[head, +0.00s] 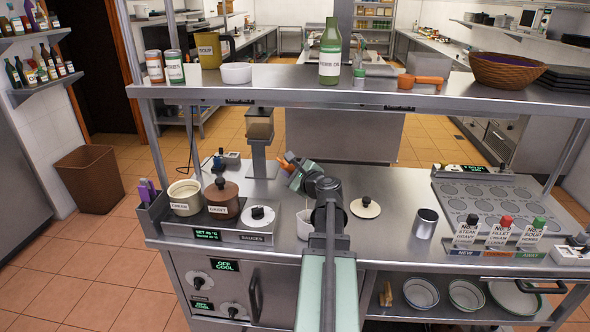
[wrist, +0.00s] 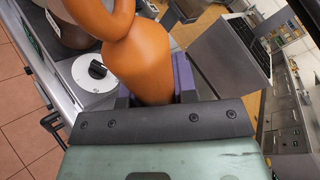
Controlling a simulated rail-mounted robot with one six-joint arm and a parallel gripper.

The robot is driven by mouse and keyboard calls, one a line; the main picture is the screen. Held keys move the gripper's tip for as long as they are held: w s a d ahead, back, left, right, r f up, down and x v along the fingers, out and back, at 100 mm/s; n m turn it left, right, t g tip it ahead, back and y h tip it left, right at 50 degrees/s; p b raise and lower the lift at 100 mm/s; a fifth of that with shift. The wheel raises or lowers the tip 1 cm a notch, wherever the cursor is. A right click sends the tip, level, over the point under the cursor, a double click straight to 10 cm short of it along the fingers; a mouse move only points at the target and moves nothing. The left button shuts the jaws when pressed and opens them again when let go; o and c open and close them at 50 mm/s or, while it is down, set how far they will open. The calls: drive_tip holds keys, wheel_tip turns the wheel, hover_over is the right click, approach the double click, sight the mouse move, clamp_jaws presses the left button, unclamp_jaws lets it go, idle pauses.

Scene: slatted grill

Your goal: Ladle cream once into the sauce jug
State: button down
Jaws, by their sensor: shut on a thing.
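The cream pot (head: 184,197), pale and labelled CREAM, stands open in the left of the sauce station. My gripper (head: 293,166) is over the counter, right of and beyond the pot. In the wrist view its purple fingers (wrist: 155,92) are shut on an orange object (wrist: 142,58), broad and rounded, which fills the top middle. No ladle bowl can be made out on it. A white vessel, perhaps the sauce jug (head: 303,225), stands on the counter right of the station, partly hidden by my arm. A cream lid with a dark knob (head: 366,208) lies farther right.
The brown gravy pot (head: 222,198) is lidded, beside a white disc with a black knob (head: 258,217).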

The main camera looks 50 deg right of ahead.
drive_tip(key=shift+w+a+f+n+g+h+b, duration=0.65)
drive_tip(key=shift+w+a+f+n+b, duration=0.55)
drive_tip(key=shift+a+f+n+b, duration=2.3)
drive_tip(key=r+p, duration=0.1)
drive_tip(key=d+r+p, duration=0.1)
drive_tip(key=p, duration=0.1)
drive_tip(key=r+p, duration=0.1)
drive_tip(key=shift+d+r+m+p, duration=0.2)
drive_tip(key=shift+d+m+p, duration=0.1)
drive_tip(key=shift+d+p, duration=0.05)
drive_tip(key=s+d+r+m+t+y+p, duration=0.1)
drive_tip(key=d+r+m+p, duration=0.2)
drive_tip(key=r+p, duration=0.3)
drive_tip(key=shift+s+r+m+p, duration=0.2)
drive_tip(key=shift+r+m+p, duration=0.2)
drive_tip(key=shift+r+m, duration=0.45)
